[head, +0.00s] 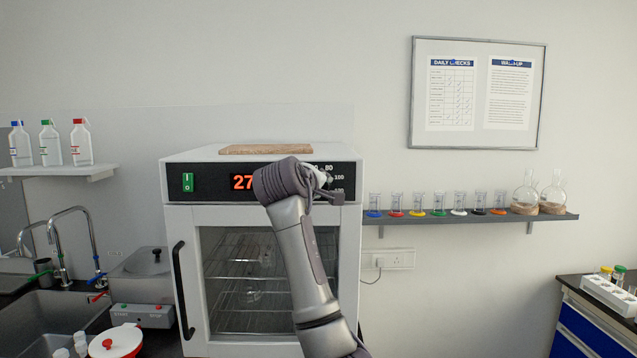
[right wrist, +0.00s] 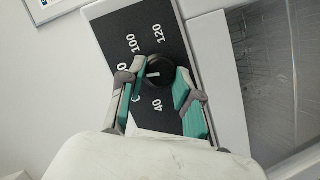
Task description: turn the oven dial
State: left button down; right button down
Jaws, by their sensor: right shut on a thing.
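The white oven (head: 185,250) stands in the middle of the head view with its glass door closed. Its black dial (right wrist: 154,72) shows in the right wrist view, with a pale pointer line on it and printed numbers such as 100, 120 and 40 around it. My right gripper (right wrist: 157,78) is shut on the dial, one green-padded finger on each side. In the head view my right gripper (head: 328,184) is at the right end of the control panel, and my arm hides the dial. The red display (head: 242,182) shows 27, its right part hidden. My left gripper is out of view.
A brown board (head: 265,149) lies on top of the oven. A door handle (head: 181,290) runs down the door's left side. A shelf (head: 470,219) with several cylinders and two flasks is to the right.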

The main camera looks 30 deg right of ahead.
jog(key=shift+f+m, duration=0.1)
jog(key=shift+m, duration=0.4)
jog(key=shift+y, duration=0.4)
jog(key=c, duration=0.8)
grip_release()
jog(key=v, duration=1.2)
